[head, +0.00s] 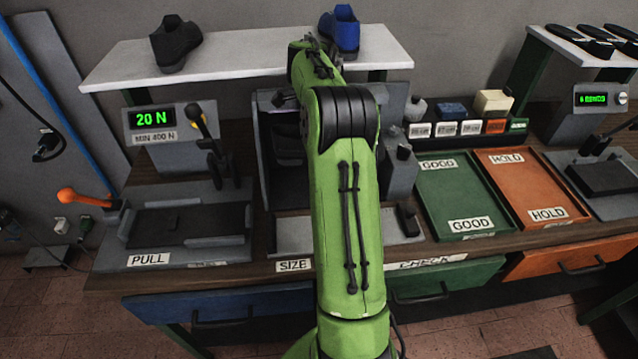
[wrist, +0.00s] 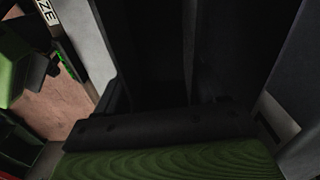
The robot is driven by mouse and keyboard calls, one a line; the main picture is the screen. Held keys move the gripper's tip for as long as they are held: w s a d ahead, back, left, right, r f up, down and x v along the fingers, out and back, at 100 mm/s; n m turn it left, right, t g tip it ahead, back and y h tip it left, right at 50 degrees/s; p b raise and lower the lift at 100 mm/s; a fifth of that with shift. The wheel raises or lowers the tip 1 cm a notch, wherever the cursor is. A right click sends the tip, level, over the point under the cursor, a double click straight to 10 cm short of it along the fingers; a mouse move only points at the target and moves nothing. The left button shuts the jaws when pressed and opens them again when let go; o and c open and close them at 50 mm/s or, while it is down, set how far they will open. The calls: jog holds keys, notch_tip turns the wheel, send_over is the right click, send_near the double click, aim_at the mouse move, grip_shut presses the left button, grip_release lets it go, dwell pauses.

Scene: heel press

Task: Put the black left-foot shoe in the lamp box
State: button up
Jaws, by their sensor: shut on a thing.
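The lamp box (head: 263,165) looks like the grey-walled, dark open box at the back of the bench, partly behind my arm. A dark rounded shape, perhaps a shoe, shows dimly inside it, left of my arm. In the head view my arm hides my gripper. In the wrist view my gripper (wrist: 165,100) is shut on a dark thing, probably a black shoe, too dark to tell its outline or foot. Grey walls stand on both sides of it. Another black shoe (head: 175,45) stands on the white shelf at the left; I cannot tell its foot.
A blue shoe (head: 341,30) stands on the white shelf (head: 240,57) above. A pull tester (head: 175,220) with a lever and a display reading 20 N is at the left. A green GOOD tray (head: 455,190) and an orange HOLD tray (head: 530,185), both empty, are at the right.

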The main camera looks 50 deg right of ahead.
notch_tip(320, 180, down, 13)
jog(key=b, duration=0.3)
jog(key=shift+r, duration=0.15)
grip_shut()
jog(key=o, duration=1.8)
grip_release()
notch_tip(320, 180, up, 8)
jog(key=p, duration=0.2)
jog(key=s+a+r+n+t+h, duration=0.1)
jog(key=s+a+r+n, duration=0.1)
jog(key=a+r+n, duration=0.55)
jog(key=s+a+r+n+t+h, duration=0.15)
jog(key=a+r+n, duration=0.35)
jog(key=a, duration=0.6)
jog(key=s+a+f+n+t+y, duration=0.2)
jog(key=s+a+n+t, duration=0.1)
jog(key=s+a+n, duration=0.9)
jog(key=s+a, duration=0.1)
jog(key=s, duration=0.3)
jog(key=shift+s+a+f+n+y, duration=0.15)
jog(key=shift+s+a+n+y, duration=0.1)
jog(key=shift+a+n+y, duration=0.1)
